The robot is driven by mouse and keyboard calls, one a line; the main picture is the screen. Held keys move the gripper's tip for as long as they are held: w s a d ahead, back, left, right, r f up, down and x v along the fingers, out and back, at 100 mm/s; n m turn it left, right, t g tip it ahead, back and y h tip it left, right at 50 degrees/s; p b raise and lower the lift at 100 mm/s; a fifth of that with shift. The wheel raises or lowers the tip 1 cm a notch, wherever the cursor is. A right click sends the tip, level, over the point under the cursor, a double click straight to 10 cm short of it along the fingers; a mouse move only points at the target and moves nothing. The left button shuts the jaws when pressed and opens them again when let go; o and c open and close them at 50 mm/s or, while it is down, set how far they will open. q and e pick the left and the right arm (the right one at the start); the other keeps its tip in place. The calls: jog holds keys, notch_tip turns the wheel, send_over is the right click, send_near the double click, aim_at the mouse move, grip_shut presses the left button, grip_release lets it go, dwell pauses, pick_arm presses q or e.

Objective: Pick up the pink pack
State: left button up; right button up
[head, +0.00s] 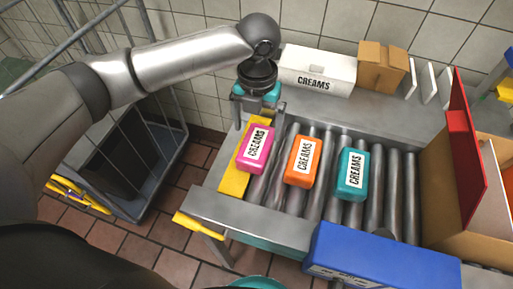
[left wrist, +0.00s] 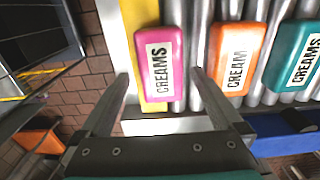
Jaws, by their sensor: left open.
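The pink pack (head: 256,149), with a white label reading CREAMS, lies at the left end of the roller conveyor beside a yellow strip. My left gripper (head: 259,117) is open and empty, with its fingers pointing down just behind the pack. In the left wrist view the pink pack (left wrist: 159,62) lies between and beyond the two open fingertips (left wrist: 160,73). The fingers appear apart from it, but I cannot tell the height gap. My right gripper is not in view.
An orange pack (head: 301,161) and a teal pack (head: 352,174) lie to the right on the rollers. A blue box (head: 380,262) stands in front. A white CREAMS box (head: 318,70) and a cardboard box (head: 382,66) stand behind. A wire cage trolley (head: 150,195) is at left.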

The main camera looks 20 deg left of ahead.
aim_at(257, 141)
pick_arm(q)
jog(key=shift+s+f+b, duration=0.2)
jog(key=shift+f+b, duration=0.45)
jog(key=shift+f, duration=2.35)
jog(key=shift+c, duration=0.4)
jog(key=c, duration=1.1)
jog(key=shift+r, duration=0.2)
